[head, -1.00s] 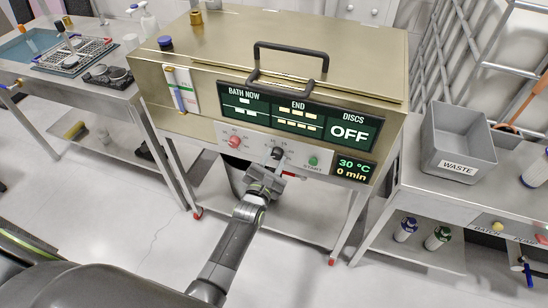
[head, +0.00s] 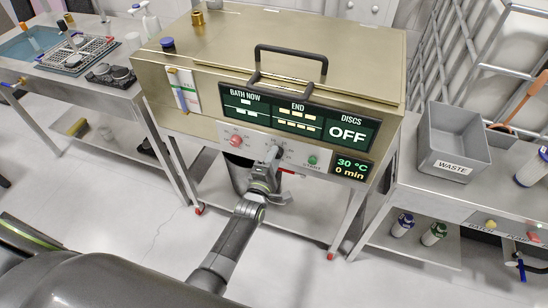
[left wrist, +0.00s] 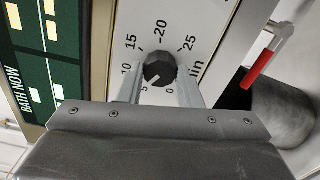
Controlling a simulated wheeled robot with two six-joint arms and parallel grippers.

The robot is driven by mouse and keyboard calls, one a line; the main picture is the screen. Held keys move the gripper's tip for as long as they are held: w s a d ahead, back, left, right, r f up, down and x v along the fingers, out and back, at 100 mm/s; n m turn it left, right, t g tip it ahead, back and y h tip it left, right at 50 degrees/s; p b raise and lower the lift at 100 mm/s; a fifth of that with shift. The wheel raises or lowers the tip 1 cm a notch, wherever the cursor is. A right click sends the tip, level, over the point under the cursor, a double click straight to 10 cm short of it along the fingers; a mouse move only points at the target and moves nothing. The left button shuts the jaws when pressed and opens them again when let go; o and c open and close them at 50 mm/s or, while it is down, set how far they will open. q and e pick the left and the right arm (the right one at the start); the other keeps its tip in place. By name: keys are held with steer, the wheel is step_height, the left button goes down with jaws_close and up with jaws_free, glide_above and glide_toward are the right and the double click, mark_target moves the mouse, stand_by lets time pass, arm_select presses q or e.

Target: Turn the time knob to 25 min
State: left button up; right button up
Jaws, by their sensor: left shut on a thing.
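The time knob (left wrist: 160,69) is a dark round knob on the light control panel, ringed by the numbers 0, 5, 10, 15, 20 and 25. A small pale mark on it points down-left, near the 5 and 0 in the left wrist view. My left gripper (left wrist: 163,84) is shut on the knob, one finger on each side. In the head view the left gripper (head: 273,158) covers most of the knob. The green display (head: 351,168) reads 30 °C and 0 min. My right gripper is not in view.
A red knob (head: 235,140) is left of the gripper and a green START button (head: 312,160) is right of it. The bath's lid has a black handle (head: 290,62). A grey WASTE bin (head: 450,140) stands on the right table.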

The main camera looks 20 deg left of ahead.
arm_select(q)
steer(key=n+b, duration=0.2)
steer(key=n, duration=1.5)
steer(key=n+b, duration=0.3)
steer(key=n, duration=1.5)
steer(key=shift+d+f, duration=0.15)
steer(key=shift+b, duration=0.3)
steer(key=o, duration=1)
steer(key=shift+s, duration=0.1)
